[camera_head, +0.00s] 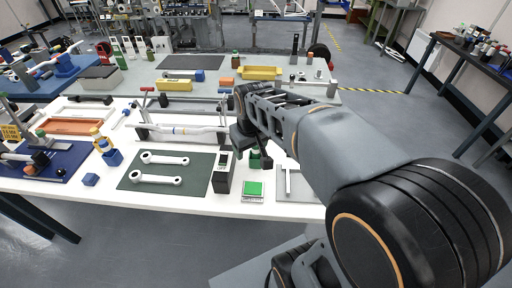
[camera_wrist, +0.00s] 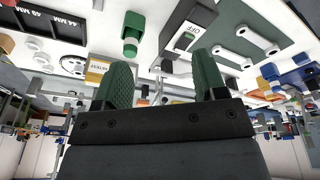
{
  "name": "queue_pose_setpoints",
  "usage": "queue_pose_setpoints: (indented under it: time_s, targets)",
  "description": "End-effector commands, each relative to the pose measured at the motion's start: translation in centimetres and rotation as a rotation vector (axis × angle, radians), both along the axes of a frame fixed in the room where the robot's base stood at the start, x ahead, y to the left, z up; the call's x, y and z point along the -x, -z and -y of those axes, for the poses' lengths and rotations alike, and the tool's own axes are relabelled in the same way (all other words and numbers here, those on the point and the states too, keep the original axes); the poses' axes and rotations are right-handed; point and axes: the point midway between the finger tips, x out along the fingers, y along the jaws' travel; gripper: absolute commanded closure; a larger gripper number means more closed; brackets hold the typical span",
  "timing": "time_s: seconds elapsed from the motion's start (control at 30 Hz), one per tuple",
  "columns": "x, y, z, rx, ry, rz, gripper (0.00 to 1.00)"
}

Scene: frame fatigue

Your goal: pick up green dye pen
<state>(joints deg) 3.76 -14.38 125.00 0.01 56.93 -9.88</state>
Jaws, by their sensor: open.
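A small green object (camera_wrist: 133,32), probably the green dye pen standing in a green block, shows in the wrist view beyond and between my fingers, left of a black box. In the head view a green piece (camera_head: 256,157) shows right by my fingers, mostly hidden by them; I cannot tell its full shape. My gripper (camera_wrist: 163,82) is open, its two dark green fingers apart with nothing held between them. In the head view my gripper (camera_head: 252,158) hangs over the white table's right part, by the black box.
The black box (camera_head: 222,176) stands close left of my gripper. A green-topped scale (camera_head: 253,190) lies in front. A green mat (camera_head: 143,180) holds two white rods. A white frame part (camera_head: 180,131) lies behind on stands. A grey plate (camera_head: 299,188) lies right.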

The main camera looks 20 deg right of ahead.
Motion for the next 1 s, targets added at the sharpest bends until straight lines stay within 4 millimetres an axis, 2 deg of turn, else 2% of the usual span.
queue_pose_setpoints:
  time_s: [0.03,0.2,0.4,0.6,1.0]
  targets:
    - [-2.1,0.1,1.0,0.005,-0.012,-0.032,0.35]
    - [-7.7,1.2,4.2,0.012,-0.072,-0.118,0.35]
    - [-12.0,3.4,7.2,0.008,-0.129,-0.186,0.35]
    - [-13.6,5.6,8.5,0.003,-0.158,-0.218,0.35]
    - [-13.8,12.1,8.5,0.003,-0.164,-0.220,0.35]
